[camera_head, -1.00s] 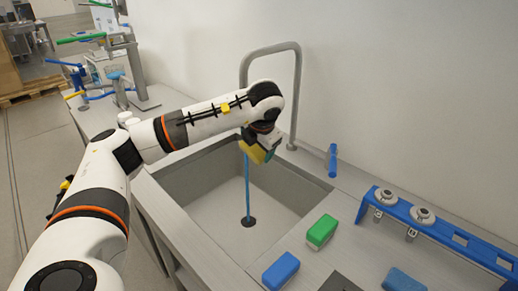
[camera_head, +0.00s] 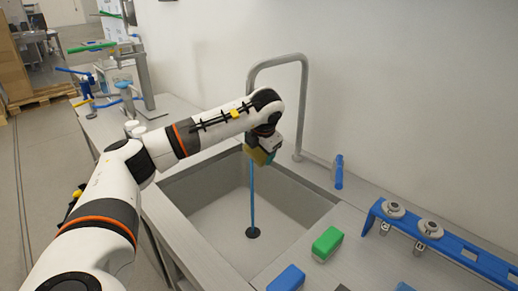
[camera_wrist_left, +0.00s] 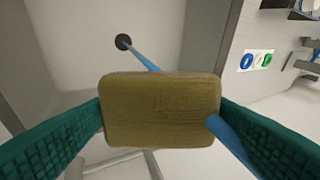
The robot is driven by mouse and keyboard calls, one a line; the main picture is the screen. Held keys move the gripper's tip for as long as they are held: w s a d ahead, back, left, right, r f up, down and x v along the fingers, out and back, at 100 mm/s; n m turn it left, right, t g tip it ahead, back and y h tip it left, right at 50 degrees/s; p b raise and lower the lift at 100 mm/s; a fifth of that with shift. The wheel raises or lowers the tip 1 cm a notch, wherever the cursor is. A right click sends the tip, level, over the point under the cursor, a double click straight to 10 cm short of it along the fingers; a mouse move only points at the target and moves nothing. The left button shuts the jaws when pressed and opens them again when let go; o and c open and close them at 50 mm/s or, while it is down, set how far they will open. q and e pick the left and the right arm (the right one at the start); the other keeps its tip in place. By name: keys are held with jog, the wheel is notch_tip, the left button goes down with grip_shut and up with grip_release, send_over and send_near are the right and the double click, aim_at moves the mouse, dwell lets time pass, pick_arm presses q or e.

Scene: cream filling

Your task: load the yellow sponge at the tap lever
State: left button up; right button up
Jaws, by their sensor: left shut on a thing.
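The yellow sponge (camera_head: 257,156) is held over the sink by my left gripper (camera_head: 265,148). In the left wrist view the sponge (camera_wrist_left: 160,108) looks brownish yellow and is pinched between two teal ribbed fingers (camera_wrist_left: 160,122). A thin blue stream (camera_head: 252,200) runs down below it to the dark drain. In the wrist view blue shows on both sides of the sponge, so the sponge lies in the stream's line. The blue tap lever (camera_head: 339,172) stands on the counter right of the grey curved tap (camera_head: 303,105). My right gripper is not in view.
The sink (camera_head: 205,222) is otherwise empty. A green block (camera_head: 327,243) and a blue block (camera_head: 287,279) lie on the counter at its right. A blue rack (camera_head: 460,250) with round fittings stands further right. A wall runs behind the tap.

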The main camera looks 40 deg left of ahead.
pick_arm(q)
jog(key=s+d, duration=0.5)
jog(key=d, duration=0.1)
jog(key=shift+d+b, duration=0.2)
jog(key=shift+b, duration=0.2)
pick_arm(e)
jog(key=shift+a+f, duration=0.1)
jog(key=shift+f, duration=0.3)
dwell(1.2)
pick_arm(q)
jog(key=s+d+r+p, duration=0.2)
jog(key=s+d+r, duration=0.1)
jog(key=d+r, duration=0.1)
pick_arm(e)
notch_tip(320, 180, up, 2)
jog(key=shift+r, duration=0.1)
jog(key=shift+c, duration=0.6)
